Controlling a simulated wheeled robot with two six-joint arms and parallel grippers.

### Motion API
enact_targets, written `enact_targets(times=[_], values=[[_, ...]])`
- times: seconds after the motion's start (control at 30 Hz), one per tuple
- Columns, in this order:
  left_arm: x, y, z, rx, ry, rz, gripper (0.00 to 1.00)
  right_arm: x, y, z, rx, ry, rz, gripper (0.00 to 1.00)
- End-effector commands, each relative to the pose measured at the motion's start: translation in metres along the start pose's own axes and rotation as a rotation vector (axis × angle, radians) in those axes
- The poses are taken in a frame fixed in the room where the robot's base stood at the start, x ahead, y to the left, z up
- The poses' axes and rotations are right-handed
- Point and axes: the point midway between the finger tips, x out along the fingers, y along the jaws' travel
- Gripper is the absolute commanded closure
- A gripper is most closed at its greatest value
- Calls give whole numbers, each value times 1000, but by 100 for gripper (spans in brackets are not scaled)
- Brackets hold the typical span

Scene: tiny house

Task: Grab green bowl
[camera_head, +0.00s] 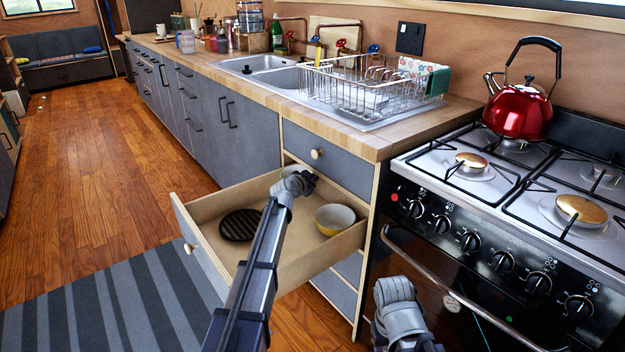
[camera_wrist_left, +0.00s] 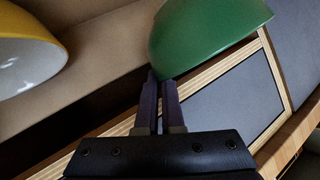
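The green bowl (camera_wrist_left: 205,35) fills the upper middle of the left wrist view. My left gripper (camera_wrist_left: 159,88) has its two dark fingers close together, with the bowl's edge at their tips; it looks shut on that edge. In the head view my left gripper (camera_head: 294,184) is over the open drawer (camera_head: 300,262), near its back. I cannot make out the green bowl there; my arm hides part of that area. My right wrist (camera_head: 398,308) is low in front of the oven, and its fingers do not show.
A yellow bowl with a white inside (camera_head: 335,219) sits in the drawer; it also shows in the left wrist view (camera_wrist_left: 25,55). A dark round slatted trivet (camera_head: 240,225) lies left of my arm. The worktop edge (camera_head: 370,145) is above the drawer, and the stove (camera_head: 500,240) stands right.

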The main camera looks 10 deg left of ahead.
Motion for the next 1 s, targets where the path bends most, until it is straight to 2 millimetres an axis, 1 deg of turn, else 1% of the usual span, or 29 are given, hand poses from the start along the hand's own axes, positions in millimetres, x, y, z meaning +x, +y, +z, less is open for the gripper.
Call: enact_targets(times=[0.03,0.17,0.4,0.5,0.6,0.7,0.8,1.0], values=[[-16,6,6,0,0,-1,100,2,0,0,0,0,0,50],[-45,16,14,0,0,-2,100,2,0,0,0,0,0,50],[-106,36,30,0,0,-1,100,2,0,0,0,0,0,50],[-129,43,36,1,0,-1,100,2,0,0,0,0,0,50],[-148,48,41,-1,0,-2,100,2,0,0,0,0,0,50],[-162,53,44,0,0,-2,100,2,0,0,0,0,0,50],[-171,56,47,1,0,-2,100,2,0,0,0,0,0,50],[-180,58,49,1,0,-1,100,2,0,0,0,0,0,50]])
